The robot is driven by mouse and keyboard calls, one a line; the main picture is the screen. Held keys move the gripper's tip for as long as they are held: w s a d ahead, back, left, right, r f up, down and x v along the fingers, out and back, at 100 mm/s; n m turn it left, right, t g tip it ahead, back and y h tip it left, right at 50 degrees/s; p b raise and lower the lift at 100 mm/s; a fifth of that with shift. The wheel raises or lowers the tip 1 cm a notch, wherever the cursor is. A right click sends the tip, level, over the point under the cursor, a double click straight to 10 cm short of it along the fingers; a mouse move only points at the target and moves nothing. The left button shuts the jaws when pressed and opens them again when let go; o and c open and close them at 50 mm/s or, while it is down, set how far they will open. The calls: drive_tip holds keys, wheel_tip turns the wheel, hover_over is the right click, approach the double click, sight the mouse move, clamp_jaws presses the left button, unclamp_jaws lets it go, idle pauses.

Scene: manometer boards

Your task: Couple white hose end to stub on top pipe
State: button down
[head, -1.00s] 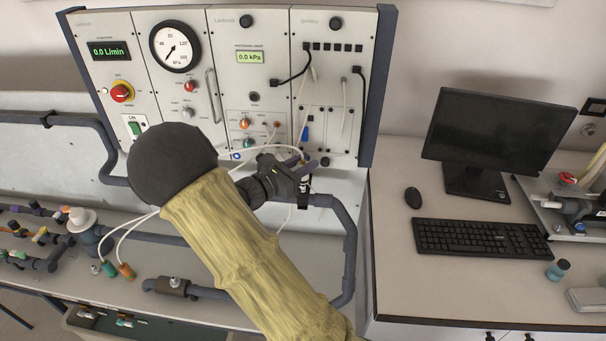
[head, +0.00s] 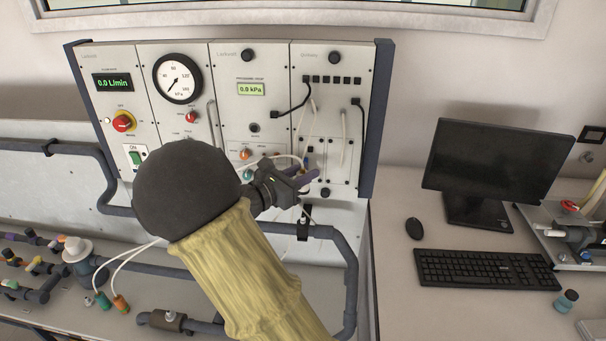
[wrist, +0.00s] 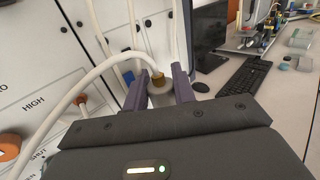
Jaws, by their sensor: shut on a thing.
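My gripper (head: 307,180) is in front of the lower right of the panel, above the top pipe (head: 335,238). In the wrist view, its purple fingers (wrist: 159,90) are shut on the white hose end (wrist: 160,98), a pale piece with a brass-coloured collar. The white hose (wrist: 92,76) arches from the lower left into this end. In the head view, part of the hose (head: 285,157) shows above the gripper. A black clamp (head: 303,230) sits on the top pipe below the gripper. I cannot clearly make out the stub, and the hose end appears apart from the pipe.
The panel (head: 235,130) stands close behind the gripper, with knobs and hanging cables. A monitor (head: 495,165) and keyboard (head: 485,269) stand on the right desk.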

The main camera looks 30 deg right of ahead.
drive_tip(key=shift+p, duration=0.5)
drive_tip(key=shift+w+d+f+p, duration=0.15)
drive_tip(key=shift+f+p, duration=0.15)
drive_tip(key=shift+p, duration=0.8)
drive_tip(key=shift+s+f+p, duration=0.2)
drive_tip(key=shift+f+p, duration=0.65)
drive_tip(key=shift+p, duration=0.4)
drive_tip(key=shift+a+f, duration=0.15)
drive_tip(key=shift+a, duration=0.1)
